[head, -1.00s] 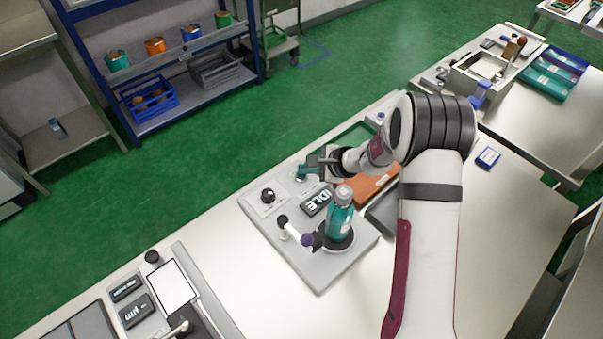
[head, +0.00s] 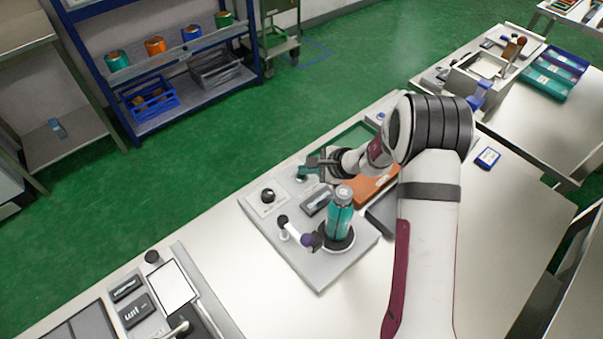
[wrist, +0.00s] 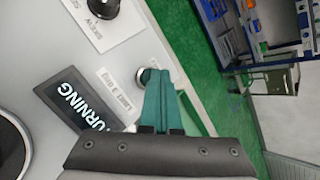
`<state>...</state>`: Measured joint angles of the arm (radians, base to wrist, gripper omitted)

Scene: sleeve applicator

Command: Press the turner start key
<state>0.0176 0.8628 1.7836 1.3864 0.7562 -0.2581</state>
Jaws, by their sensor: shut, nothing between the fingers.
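The turner start key (wrist: 141,77) is a small round metal-rimmed button on the grey turner panel. The teal fingers of my gripper (wrist: 154,76) are shut, empty, with their tips at the key and covering much of it. In the head view my gripper (head: 304,173) is low over the panel's far edge and hides the key. The turner's dark display (wrist: 76,103) reads TURNING; its text is too small to read in the head view (head: 315,202). A teal bottle (head: 340,218) stands upright on the round black turner plate (head: 349,241).
A black skew knob (wrist: 103,8) is beside the key; it also shows in the head view (head: 267,195). A purple-tipped arm (head: 308,240) stands close to the bottle. An orange-brown block (head: 372,190) is right of the panel. The bench front is clear.

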